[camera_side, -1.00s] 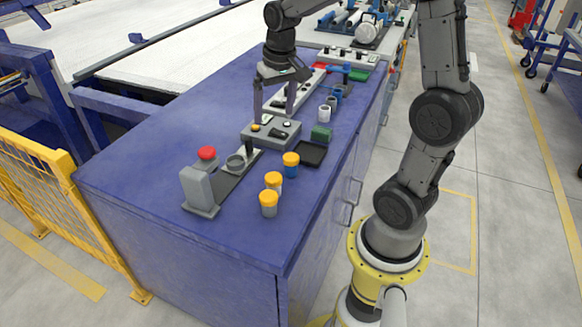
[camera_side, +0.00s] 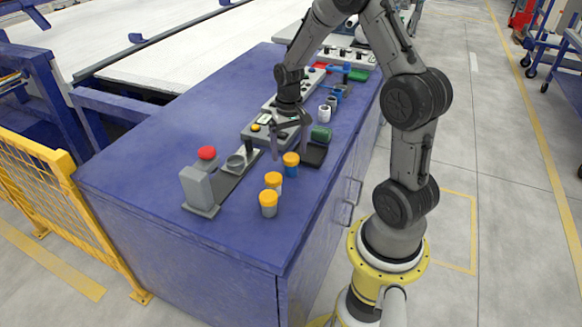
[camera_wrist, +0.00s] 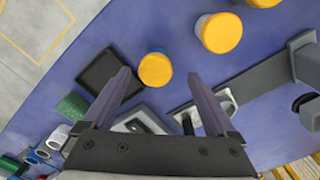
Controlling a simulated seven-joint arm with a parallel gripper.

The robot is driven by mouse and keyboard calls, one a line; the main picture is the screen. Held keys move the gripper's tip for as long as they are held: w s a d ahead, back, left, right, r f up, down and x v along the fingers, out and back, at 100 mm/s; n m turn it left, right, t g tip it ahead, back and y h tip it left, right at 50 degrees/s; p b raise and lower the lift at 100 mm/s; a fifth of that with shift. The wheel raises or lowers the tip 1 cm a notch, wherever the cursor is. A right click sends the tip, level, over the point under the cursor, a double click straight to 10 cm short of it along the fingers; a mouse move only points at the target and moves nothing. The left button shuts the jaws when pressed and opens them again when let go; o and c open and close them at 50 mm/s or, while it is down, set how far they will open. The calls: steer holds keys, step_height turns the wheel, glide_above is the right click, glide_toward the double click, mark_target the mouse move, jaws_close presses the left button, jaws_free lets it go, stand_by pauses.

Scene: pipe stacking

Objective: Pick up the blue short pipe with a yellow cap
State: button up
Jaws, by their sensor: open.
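The blue short pipe with a yellow cap (camera_side: 292,171) stands upright on the blue table, the farthest of three yellow-capped pipes in the side view. Its round yellow cap (camera_wrist: 155,70) shows from above in the wrist view, which hides most of its body. My gripper (camera_side: 290,152) is open and empty, pointing down just above and behind this pipe in the side view. In the wrist view the cap appears between the fingertips of my gripper (camera_wrist: 158,74). I see no contact, and the exact height gap is hard to tell.
Two grey pipes with yellow caps (camera_side: 273,183) (camera_side: 268,204) stand nearer the front. A black tray (camera_wrist: 103,82) lies beside the blue pipe, with a green block (camera_side: 321,134) behind it. The table's front left is clear.

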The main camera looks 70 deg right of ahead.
mark_target(291, 157)
steer(key=f, duration=0.5)
steer(key=shift+s+d, duration=0.15)
steer(key=shift+d, duration=0.15)
steer(key=shift+c, duration=0.2)
steer(key=c, duration=1.4)
